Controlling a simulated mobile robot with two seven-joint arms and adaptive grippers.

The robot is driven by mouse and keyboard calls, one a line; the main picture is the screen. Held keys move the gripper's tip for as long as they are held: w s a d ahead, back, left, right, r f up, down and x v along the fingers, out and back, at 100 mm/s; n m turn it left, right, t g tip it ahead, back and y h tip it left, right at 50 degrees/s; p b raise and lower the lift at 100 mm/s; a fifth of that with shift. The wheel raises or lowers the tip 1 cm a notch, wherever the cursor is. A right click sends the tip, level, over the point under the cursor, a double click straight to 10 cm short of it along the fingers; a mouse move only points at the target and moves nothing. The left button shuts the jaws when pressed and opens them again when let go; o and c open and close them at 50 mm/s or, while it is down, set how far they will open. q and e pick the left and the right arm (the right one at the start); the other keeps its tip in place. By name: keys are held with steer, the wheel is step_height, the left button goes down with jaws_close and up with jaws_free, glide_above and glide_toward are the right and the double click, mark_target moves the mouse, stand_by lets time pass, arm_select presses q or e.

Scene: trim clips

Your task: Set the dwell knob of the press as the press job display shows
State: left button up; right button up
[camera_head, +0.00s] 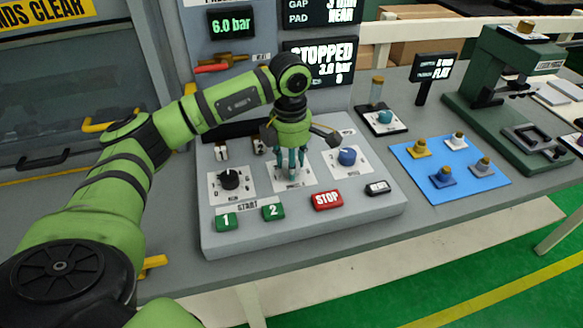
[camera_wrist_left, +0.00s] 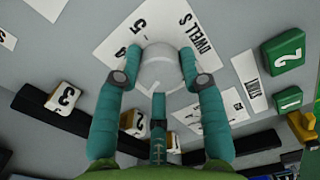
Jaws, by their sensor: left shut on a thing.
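The dwell knob (camera_wrist_left: 160,68) is pale grey and sits on a white plate (camera_wrist_left: 130,40) printed "DWELL S", with a 5 and a 4 readable. My left gripper (camera_head: 291,172) points down onto it from above. In the left wrist view its teal fingers (camera_wrist_left: 160,62) are closed around the knob's sides. In the head view the fingers hide most of the knob. A black display (camera_head: 325,12) reads "GAP" and "PAD NEAR"; its top is cut off, and no dwell line shows. My right gripper is not in view.
A black knob (camera_head: 230,179) and a blue knob (camera_head: 347,157) flank the gripper on the grey console. Green START buttons 1 (camera_head: 227,221) and 2 (camera_head: 273,212) and a red STOP button (camera_head: 327,200) lie in front. A blue mat (camera_head: 458,184) with several clips lies right.

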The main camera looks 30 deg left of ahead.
arm_select(q)
steer(key=shift+s+a+f+m+b, duration=0.15)
steer(key=shift+m+b, duration=0.35)
steer(key=shift+m, duration=0.6)
steer(key=shift+f+m+b, duration=0.1)
steer(key=shift+m+b, duration=0.4)
steer(key=shift+m, duration=0.6)
steer(key=o, duration=1.1)
steer(key=shift+o, duration=0.2)
steer(key=shift+a+r, duration=0.1)
steer(key=shift+a, duration=0.05)
steer(key=shift+r, duration=0.1)
steer(key=shift+r, duration=0.2)
step_height(320, 180, up, 12)
steer(key=shift+f, duration=0.25)
